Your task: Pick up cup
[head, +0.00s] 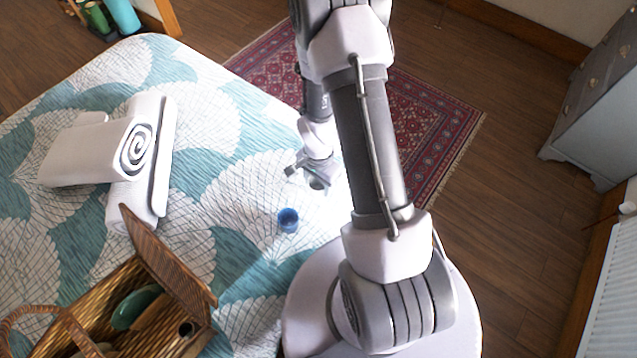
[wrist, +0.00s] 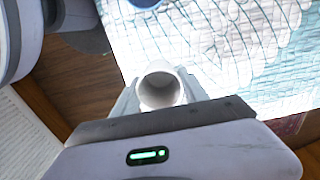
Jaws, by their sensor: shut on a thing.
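A white cup (wrist: 160,88) shows in the wrist view with its round open mouth towards the camera, between the two fingers of my gripper (wrist: 158,98). My gripper is shut on it. In the head view my gripper (head: 309,171) is over the right edge of the bed, with the pale cup (head: 318,184) at its tips. I cannot tell whether the cup still touches the cover. A small blue cup (head: 288,220) stands on the bed, apart from my gripper, a little below it in the picture. Part of something blue (wrist: 144,3) shows at the top of the wrist view.
The bed (head: 225,190) has a teal and white fan-patterned cover. An open wicker basket (head: 165,255) with green dishes stands at the lower left. Folded white towels (head: 110,150) lie on the bed. A red rug (head: 430,120) and a grey dresser (head: 600,90) are to the right.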

